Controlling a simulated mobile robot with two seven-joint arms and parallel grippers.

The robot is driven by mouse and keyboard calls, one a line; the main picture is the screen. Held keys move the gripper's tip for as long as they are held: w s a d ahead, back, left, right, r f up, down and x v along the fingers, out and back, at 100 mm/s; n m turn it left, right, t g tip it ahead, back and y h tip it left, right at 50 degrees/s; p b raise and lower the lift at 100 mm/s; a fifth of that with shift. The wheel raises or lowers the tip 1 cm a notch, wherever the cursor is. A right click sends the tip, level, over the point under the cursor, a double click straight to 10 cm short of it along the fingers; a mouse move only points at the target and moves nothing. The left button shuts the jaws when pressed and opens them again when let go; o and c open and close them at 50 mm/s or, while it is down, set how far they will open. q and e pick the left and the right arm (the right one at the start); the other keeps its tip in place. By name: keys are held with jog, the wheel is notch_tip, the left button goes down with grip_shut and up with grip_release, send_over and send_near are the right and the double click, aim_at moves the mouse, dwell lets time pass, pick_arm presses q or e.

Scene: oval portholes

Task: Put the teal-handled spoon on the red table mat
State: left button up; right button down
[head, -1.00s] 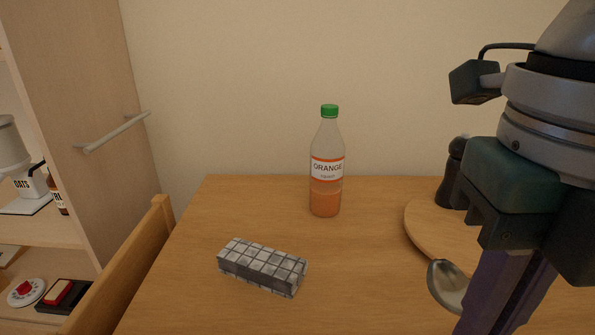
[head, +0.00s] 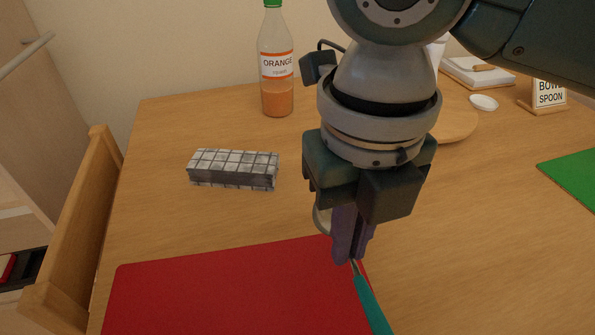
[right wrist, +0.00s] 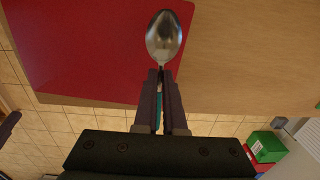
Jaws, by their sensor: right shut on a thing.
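The teal-handled spoon (head: 371,306) is held in my right gripper (head: 351,258), which is shut on it. Its teal handle points down toward the bottom of the head view; its bowl is mostly hidden behind the fingers there. In the right wrist view the metal bowl (right wrist: 164,38) sticks out beyond the right gripper's fingertips (right wrist: 160,76). The red table mat (head: 215,290) lies at the bottom left of the head view, and the spoon overlaps its right edge in the picture. The mat (right wrist: 85,45) also fills the upper left of the right wrist view. My left gripper is not in view.
A grey checked block (head: 234,168) and an orange squash bottle (head: 277,70) stand beyond the mat. A round wooden board (head: 458,122), a sign (head: 549,93) and a green mat (head: 575,176) are to the right. A chair (head: 75,240) is at the left.

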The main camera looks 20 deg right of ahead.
aim_at(337, 295)
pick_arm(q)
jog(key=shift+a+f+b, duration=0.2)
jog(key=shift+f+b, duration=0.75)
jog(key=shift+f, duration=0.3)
pick_arm(e)
notch_tip(337, 295, down, 8)
jog(key=shift+f, duration=0.25)
jog(key=shift+f, duration=0.1)
jog(key=c, duration=1)
grip_release()
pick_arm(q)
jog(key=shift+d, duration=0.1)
